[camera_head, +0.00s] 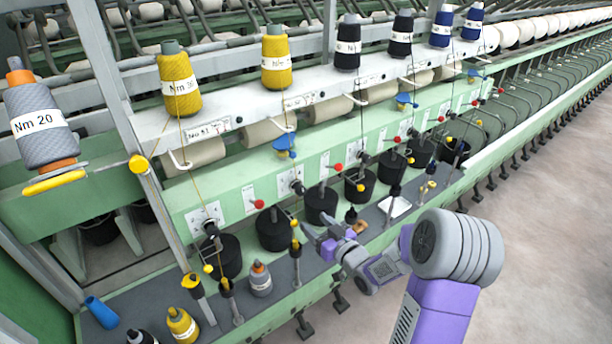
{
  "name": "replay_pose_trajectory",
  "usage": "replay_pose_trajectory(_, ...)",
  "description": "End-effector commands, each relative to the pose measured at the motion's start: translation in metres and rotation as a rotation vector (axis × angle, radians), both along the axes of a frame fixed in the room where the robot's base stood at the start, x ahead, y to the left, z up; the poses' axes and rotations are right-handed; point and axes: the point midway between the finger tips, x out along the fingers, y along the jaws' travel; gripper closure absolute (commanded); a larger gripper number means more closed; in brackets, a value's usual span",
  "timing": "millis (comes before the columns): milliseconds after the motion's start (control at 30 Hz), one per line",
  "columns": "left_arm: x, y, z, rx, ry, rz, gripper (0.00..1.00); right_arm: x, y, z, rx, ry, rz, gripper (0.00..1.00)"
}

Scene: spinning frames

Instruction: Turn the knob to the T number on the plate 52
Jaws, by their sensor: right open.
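A row of black knobs on white dial plates runs along the green frame. The nearest knob (211,229) is at the left, a second knob (297,187) is near the middle, and a third knob (365,159) is further back. White number plates sit on the rail above: one plate (207,130) seems to read No 51. The plate to its right (302,100) is too small to read surely. My right gripper (315,238) is open and empty, in front of and below the middle knob, apart from it. My left gripper is out of view.
Yellow bobbins (178,85) and dark bobbins stand on the top rail. Black cans (274,230) hang below the dials. The grey shelf (150,292) holds small spools and upright pegs (296,262) near my gripper. The floor at right is clear.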

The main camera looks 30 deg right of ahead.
Motion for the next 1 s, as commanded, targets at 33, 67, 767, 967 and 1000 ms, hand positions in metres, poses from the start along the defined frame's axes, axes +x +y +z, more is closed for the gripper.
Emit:
replay_pose_trajectory(33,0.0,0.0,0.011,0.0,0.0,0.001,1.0,-0.003,-0.006,0.026,-0.019,-0.04,0.001,0.41)
replay_pose_trajectory(67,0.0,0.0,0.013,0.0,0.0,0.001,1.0,-0.004,-0.008,0.034,-0.028,-0.059,0.003,0.41)
replay_pose_trajectory(767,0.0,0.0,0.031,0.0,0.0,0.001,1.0,0.066,-0.006,0.052,-0.052,-0.105,0.013,0.41)
replay_pose_trajectory(967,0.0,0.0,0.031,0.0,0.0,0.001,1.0,0.068,-0.006,0.051,-0.051,-0.104,0.012,0.41)
replay_pose_trajectory(1000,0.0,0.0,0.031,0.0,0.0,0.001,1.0,0.068,-0.006,0.051,-0.051,-0.104,0.012,0.41)
